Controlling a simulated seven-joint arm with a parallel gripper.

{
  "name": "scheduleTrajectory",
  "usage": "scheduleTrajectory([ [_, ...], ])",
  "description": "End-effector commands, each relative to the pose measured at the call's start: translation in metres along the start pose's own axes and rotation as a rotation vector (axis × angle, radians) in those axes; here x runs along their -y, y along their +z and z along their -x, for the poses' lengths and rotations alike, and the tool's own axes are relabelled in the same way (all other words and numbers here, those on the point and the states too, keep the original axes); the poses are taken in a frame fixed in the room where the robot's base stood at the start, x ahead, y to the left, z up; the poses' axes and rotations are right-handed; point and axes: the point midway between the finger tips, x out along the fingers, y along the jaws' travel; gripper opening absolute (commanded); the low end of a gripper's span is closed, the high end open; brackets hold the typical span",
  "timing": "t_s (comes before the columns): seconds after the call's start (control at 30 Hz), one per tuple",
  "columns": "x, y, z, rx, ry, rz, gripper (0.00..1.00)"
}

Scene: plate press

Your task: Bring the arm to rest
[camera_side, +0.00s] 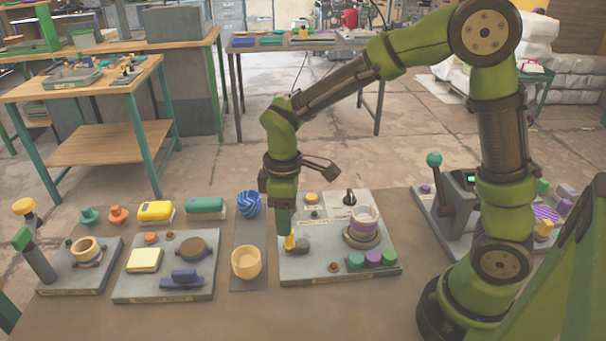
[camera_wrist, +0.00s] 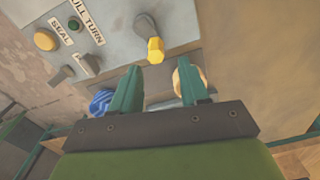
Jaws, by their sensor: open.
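My arm stands at the right of the bench and reaches left, with my gripper (camera_side: 285,230) pointing down over the left part of a grey press plate (camera_side: 318,275). In the wrist view my gripper (camera_wrist: 158,82) has its two teal fingers apart, with nothing held between them. A grey handle with a yellow tip (camera_wrist: 155,50) lies just beyond the fingertips. In the side view the yellow tip (camera_side: 290,243) is close beside the fingers; I cannot tell whether they touch.
The plate also bears a clear cup with a purple band (camera_side: 363,222) and green and purple buttons (camera_side: 374,258). A lever box (camera_side: 460,195) stands right. The bench front is clear.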

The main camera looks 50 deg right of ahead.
Motion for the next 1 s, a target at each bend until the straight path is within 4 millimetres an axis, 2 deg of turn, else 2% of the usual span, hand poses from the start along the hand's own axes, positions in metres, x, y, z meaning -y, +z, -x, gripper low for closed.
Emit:
scheduleTrajectory([
  [0.2,0.009,0.036,0.040,-0.138,-0.006,-0.369,0.45],
  [0.53,0.026,0.102,0.102,-0.458,-0.066,-0.846,0.45],
  [0.73,0.033,0.126,0.124,-0.614,-0.088,-0.936,0.45],
  [1.0,0.033,0.133,0.137,-0.679,-0.077,-0.939,0.45],
])
